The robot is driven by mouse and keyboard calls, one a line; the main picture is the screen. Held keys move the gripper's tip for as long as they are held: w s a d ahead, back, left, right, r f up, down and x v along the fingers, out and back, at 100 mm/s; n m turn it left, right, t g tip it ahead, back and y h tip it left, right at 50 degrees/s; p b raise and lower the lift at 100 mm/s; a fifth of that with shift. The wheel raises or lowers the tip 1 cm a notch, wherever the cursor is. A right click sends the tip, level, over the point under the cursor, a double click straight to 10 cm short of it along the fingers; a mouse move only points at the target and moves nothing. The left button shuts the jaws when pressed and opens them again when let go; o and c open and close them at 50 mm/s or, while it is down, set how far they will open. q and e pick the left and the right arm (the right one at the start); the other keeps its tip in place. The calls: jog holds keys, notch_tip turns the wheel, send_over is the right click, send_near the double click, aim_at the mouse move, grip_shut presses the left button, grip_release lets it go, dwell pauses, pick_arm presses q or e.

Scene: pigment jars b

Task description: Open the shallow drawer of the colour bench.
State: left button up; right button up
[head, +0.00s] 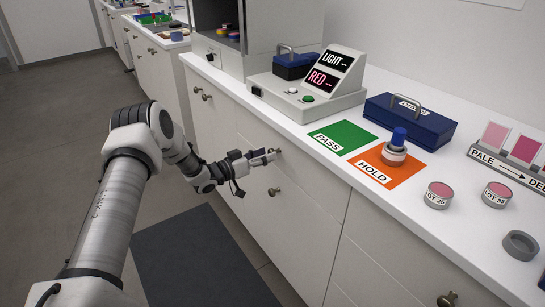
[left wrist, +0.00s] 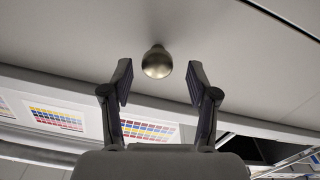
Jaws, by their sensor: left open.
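The shallow drawer (head: 311,180) is the upper front of the white colour bench, under the worktop edge, and looks shut. Its round metal knob (left wrist: 157,62) shows clearly in the left wrist view. My left gripper (head: 272,154) is at the drawer front from the left. In the left wrist view the gripper (left wrist: 159,74) is open, with one finger on each side of the knob and a clear gap to both. In the head view the fingers partly cover the knob. My right gripper is not in view.
Another knob (head: 274,191) sits on the front below. The worktop carries a light box (head: 310,98), a blue case (head: 411,119), a green PASS mat (head: 345,133), an orange HOLD mat (head: 407,177) with a jar (head: 395,155), and grey-rimmed pots. A dark floor mat (head: 200,262) lies before the bench.

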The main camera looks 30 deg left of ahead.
pick_arm(q)
jog(key=x, duration=0.2)
jog(key=shift+w+d+r, duration=0.1)
jog(key=shift+w+d, duration=0.1)
jog(key=shift+d, duration=0.05)
grip_shut()
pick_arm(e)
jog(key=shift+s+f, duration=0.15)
